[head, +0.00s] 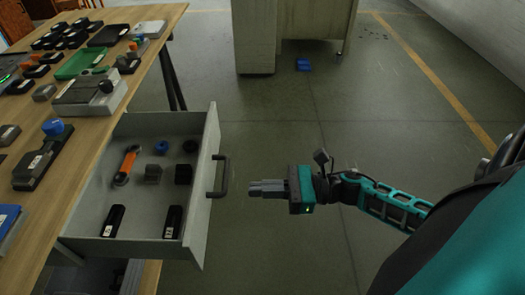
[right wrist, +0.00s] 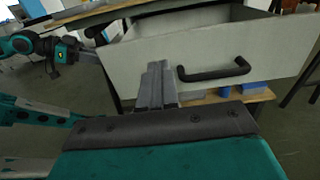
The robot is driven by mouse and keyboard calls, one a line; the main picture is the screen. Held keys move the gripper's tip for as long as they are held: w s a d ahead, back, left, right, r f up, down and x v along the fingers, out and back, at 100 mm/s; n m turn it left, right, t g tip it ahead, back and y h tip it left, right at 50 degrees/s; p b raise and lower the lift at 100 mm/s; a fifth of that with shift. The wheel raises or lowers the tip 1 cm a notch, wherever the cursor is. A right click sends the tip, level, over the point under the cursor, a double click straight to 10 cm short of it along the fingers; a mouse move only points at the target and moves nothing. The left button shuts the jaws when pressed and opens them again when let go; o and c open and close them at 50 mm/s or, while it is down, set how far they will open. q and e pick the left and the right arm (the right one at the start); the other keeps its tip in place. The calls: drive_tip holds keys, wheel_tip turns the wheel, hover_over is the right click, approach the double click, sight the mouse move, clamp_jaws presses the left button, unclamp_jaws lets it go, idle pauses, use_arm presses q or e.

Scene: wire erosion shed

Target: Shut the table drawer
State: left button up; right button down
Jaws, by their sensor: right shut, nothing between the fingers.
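The table drawer (head: 202,205) is pulled well out from under the wooden table (head: 150,52) in the head view. Its grey front panel also shows in the right wrist view (right wrist: 220,50). A dark bar handle (head: 222,176) is on that front, also in the right wrist view (right wrist: 213,74). My right gripper (head: 251,188) is shut and empty. It points at the drawer front, a short gap out from the handle. In the right wrist view its fingers (right wrist: 157,66) appear left of the handle.
Inside the drawer lie an orange-handled tool (head: 126,165), black blocks (head: 173,221) and small round parts. The table top holds many small parts and a green tray (head: 80,63). A grey cabinet (head: 255,40) stands behind. Floor beside the drawer is clear.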

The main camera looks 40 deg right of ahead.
sight(199, 190)
drive_tip(key=x, duration=1)
use_arm(q)
drive_tip(key=shift+s+f, duration=0.2)
drive_tip(key=shift+f, duration=0.1)
use_arm(e)
drive_tip(key=shift+w, duration=0.1)
use_arm(q)
drive_tip(key=shift+a+f, duration=0.1)
use_arm(e)
drive_tip(key=shift+a, duration=0.15)
